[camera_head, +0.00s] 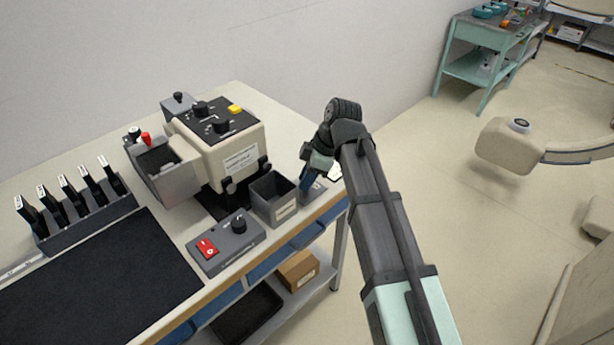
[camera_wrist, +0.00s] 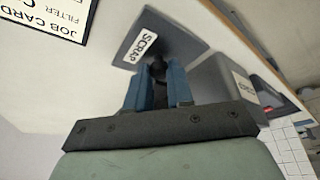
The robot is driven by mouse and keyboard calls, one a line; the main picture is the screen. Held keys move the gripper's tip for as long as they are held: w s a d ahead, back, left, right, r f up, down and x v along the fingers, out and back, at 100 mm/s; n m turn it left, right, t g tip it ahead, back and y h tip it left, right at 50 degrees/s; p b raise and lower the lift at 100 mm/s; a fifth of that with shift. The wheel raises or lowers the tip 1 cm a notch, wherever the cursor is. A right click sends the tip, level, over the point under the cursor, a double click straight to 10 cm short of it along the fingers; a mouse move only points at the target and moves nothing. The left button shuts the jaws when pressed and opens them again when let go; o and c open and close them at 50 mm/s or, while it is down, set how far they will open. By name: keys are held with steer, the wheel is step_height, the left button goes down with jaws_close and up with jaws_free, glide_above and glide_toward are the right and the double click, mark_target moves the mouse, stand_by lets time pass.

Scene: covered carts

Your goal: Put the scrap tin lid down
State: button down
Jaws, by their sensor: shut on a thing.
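The scrap tin lid (camera_wrist: 178,42) is a grey square plate with a white SCRAP label and a dark knob. My gripper (camera_wrist: 158,75) has its blue fingers shut on that knob in the wrist view. In the head view my gripper (camera_head: 306,180) is at the bench's right end, just right of the scrap tin, and the lid (camera_head: 315,191) shows only in part below it. The lid is over or on the bench top; I cannot tell whether it touches. The scrap tin (camera_head: 273,199) is an open grey box with a label; it also shows in the wrist view (camera_wrist: 220,80).
A job card (camera_wrist: 45,18) lies on the bench (camera_head: 235,92) near the lid. A cream machine (camera_head: 225,150) stands behind the tin, a control box with red switch (camera_head: 226,243) in front-left. Another lidded tin (camera_head: 180,104) is at the back. The bench's right edge is close.

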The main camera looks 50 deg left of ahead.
steer(key=c, duration=1)
jaws_free()
steer(key=shift+r, duration=0.15)
steer(key=v, duration=1.2)
